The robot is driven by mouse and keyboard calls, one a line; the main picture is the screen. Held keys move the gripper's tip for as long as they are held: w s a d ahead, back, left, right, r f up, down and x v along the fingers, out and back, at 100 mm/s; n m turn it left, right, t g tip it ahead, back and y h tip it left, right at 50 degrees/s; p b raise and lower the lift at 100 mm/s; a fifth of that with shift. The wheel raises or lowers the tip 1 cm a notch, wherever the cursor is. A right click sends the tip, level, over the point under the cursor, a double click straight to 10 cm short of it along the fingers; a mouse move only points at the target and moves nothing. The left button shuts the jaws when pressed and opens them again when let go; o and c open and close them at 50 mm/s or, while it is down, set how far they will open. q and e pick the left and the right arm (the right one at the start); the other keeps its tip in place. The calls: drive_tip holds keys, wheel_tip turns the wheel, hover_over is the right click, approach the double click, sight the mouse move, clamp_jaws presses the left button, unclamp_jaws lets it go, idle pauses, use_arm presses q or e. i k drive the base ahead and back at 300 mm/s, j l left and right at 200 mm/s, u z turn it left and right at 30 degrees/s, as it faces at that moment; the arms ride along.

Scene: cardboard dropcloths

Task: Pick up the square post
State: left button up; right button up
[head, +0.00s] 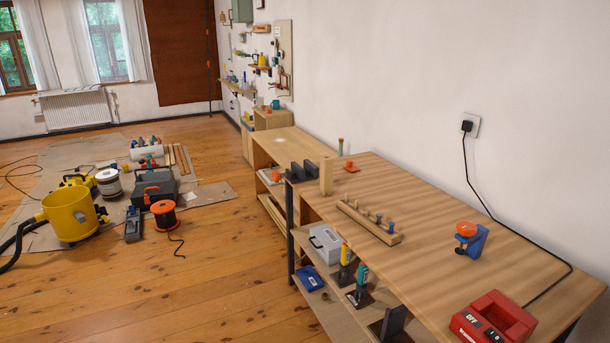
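A light wooden square post (326,176) stands upright near the far left corner of the wooden workbench (440,222), in the head view. Its top and front faces show and nothing covers it. Neither of my grippers is in this view.
By the post are an orange item (351,167) and dark angled blocks (303,172). A peg rack (369,222), a blue clamp (471,240) and a red charger (493,319) lie nearer. Shelves below hold tools. A yellow vacuum (72,214) and toolbox (154,188) occupy the floor left; floor before the bench is clear.

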sight(327, 166)
drive_tip(key=i+j+z, duration=0.15)
drive_tip(key=z, duration=0.75)
drive_tip(key=i+j+z, duration=0.3)
drive_tip(key=j, duration=0.3)
drive_tip(key=j+z, duration=0.3)
drive_tip(key=j, duration=0.3)
drive_tip(key=j+z, duration=0.35)
drive_tip(key=j, duration=0.3)
drive_tip(key=i, duration=0.05)
